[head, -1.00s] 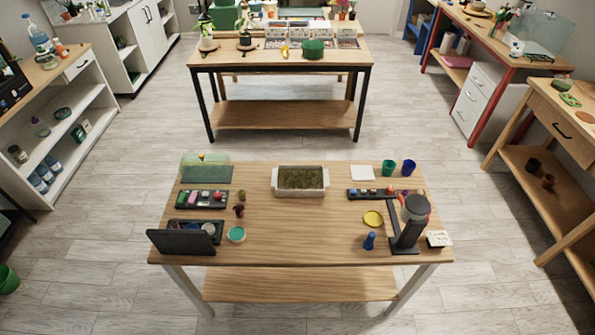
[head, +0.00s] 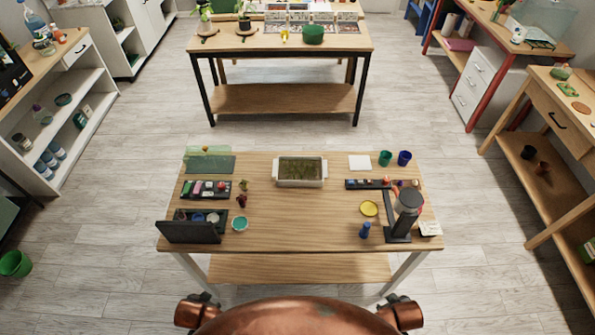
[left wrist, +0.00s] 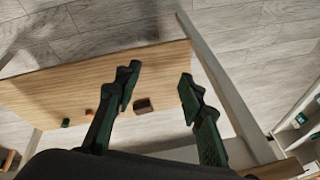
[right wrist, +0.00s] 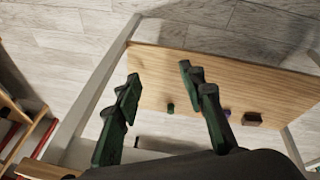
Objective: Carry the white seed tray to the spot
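The white seed tray (head: 300,184) sits upright at the back middle of the near wooden table (head: 300,225), with green and brown matter inside. My left gripper (left wrist: 158,77) is open and empty in the left wrist view. My right gripper (right wrist: 160,73) is open and empty in the right wrist view. Neither gripper shows in the head view, and neither touches the tray. A flat white square (head: 359,162) lies right of the tray; I cannot tell whether it is the spot.
Left on the table are a dark case (head: 189,232) and small pots. Right are a black stand (head: 402,215), a yellow disc (head: 369,208), a blue bottle (head: 365,230) and two cups (head: 404,158). The table's middle is clear. A second table (head: 280,42) stands behind, across open floor.

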